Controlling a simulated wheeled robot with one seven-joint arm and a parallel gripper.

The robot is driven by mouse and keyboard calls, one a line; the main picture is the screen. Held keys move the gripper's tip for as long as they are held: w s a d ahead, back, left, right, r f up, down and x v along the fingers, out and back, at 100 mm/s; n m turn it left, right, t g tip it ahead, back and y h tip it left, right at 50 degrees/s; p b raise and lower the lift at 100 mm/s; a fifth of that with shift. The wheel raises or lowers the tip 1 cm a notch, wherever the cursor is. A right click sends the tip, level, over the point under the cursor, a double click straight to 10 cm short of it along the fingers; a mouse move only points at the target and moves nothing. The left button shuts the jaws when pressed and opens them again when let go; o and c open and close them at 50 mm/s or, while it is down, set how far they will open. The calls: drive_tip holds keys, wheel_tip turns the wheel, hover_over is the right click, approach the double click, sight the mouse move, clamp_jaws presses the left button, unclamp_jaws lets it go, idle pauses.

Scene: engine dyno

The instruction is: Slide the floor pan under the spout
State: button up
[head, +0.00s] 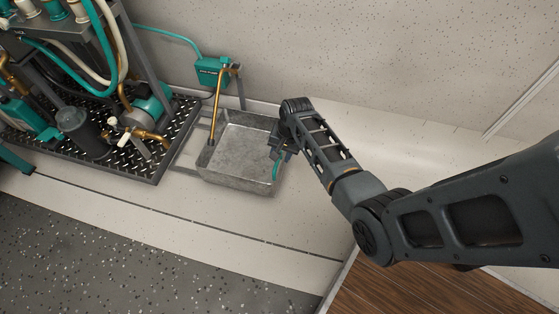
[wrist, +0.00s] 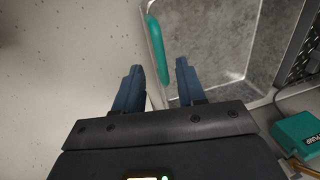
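The floor pan (head: 243,145) is a shallow grey metal tray on the pale floor, right of the black tread-plate base. It also shows in the wrist view (wrist: 222,55). Its teal handle (head: 279,170) is on the right side wall; in the wrist view the handle (wrist: 157,50) lies just beyond and between my fingertips. My gripper (wrist: 158,65) is open and empty beside that wall. Whether a finger touches the handle, I cannot tell. A brass pipe (head: 217,108), seemingly the spout, comes down at the pan's left edge in the head view.
Metal rails (head: 189,150) run between the pan and the tread-plate base (head: 150,171), which carries the engine rig. A teal box (head: 211,72) stands by the back wall. The pale floor in front of the pan is clear.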

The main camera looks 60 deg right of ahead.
sight(278, 162)
drive_tip(key=shift+w+a+f+b, duration=0.1)
drive_tip(key=shift+f+b, duration=0.1)
drive_tip(key=shift+f, duration=0.35)
drive_tip(key=shift+w+f+b, duration=0.15)
drive_tip(key=shift+f+b, duration=0.1)
drive_tip(key=shift+f, duration=0.35)
drive_tip(key=shift+w+a+f+b, duration=0.1)
drive_tip(key=shift+f+b, duration=0.1)
drive_tip(key=shift+f, duration=0.35)
clamp_jaws()
